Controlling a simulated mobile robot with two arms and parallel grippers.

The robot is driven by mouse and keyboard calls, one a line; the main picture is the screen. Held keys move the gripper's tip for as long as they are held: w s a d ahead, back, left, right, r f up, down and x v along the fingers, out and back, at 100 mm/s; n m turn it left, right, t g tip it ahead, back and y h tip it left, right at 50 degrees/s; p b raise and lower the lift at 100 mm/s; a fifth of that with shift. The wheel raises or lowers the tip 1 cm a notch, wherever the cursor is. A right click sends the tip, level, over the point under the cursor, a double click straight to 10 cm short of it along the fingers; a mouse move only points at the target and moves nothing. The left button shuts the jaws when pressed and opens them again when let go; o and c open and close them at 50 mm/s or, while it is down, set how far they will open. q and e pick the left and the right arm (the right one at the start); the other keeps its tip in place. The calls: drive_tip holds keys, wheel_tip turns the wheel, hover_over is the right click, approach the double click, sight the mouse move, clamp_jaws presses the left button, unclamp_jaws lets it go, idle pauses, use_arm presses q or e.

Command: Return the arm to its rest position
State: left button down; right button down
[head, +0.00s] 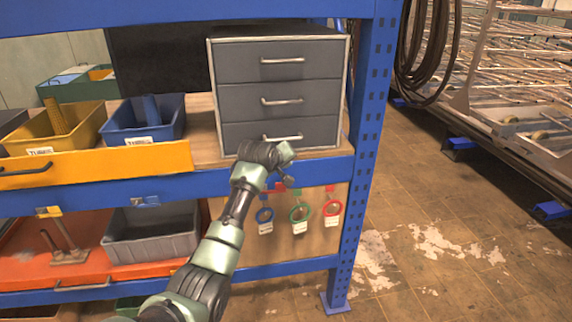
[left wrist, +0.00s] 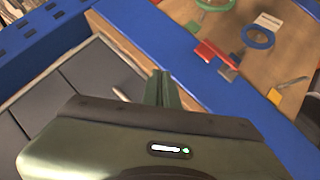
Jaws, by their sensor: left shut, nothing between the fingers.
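My left arm reaches up from the bottom of the head view. Its gripper (head: 280,160) is in front of the blue shelf edge, just below the bottom drawer of the grey drawer cabinet (head: 275,52). In the left wrist view the gripper's fingers (left wrist: 162,88) are together with nothing between them. The cabinet's drawers (left wrist: 75,85) lie to the left there, and the blue shelf beam (left wrist: 195,72) runs behind the fingers. All three drawers look shut in the head view. My right gripper is not in view.
Ringed tags in blue (head: 265,215), green (head: 300,212) and red (head: 333,208) hang below the shelf beam, close to my wrist. A yellow bin (head: 75,130) and a blue bin (head: 140,128) stand left. A blue post (head: 365,130) stands right; floor beyond is open.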

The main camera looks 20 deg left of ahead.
use_arm(q)
drive_tip(key=shift+s+d+r, duration=0.15)
drive_tip(key=shift+s+r, duration=0.15)
drive_tip(key=shift+r, duration=0.05)
idle(0.3)
drive_tip(key=s+d+f+m+g+b, duration=0.15)
drive_tip(key=s+f, duration=0.65)
drive_tip(key=f, duration=0.8)
drive_tip(key=s+d+f+m+g, duration=0.1)
drive_tip(key=s+f+m+g, duration=0.15)
drive_tip(key=s+f, duration=0.9)
drive_tip(key=s+d+f+m+g+b, duration=0.15)
drive_tip(key=s+f, duration=0.35)
drive_tip(key=f, duration=1.5)
drive_tip(key=s+d+f+m+g, duration=0.1)
drive_tip(key=s+f+m, duration=0.1)
drive_tip(key=s+f, duration=0.65)
drive_tip(key=s+d+f+m+g, duration=0.15)
drive_tip(key=s+f, duration=0.35)
drive_tip(key=s, duration=0.7)
drive_tip(key=s+d+f+m+g, duration=0.1)
drive_tip(key=s+f, duration=0.2)
drive_tip(key=s, duration=0.9)
drive_tip(key=s+f+m+g+b, duration=0.1)
drive_tip(key=s+f+m, duration=0.1)
drive_tip(key=s, duration=1)
drive_tip(key=shift+s+d+f+h, duration=0.35)
drive_tip(key=shift+f+h, duration=0.05)
drive_tip(key=shift+f, duration=0.4)
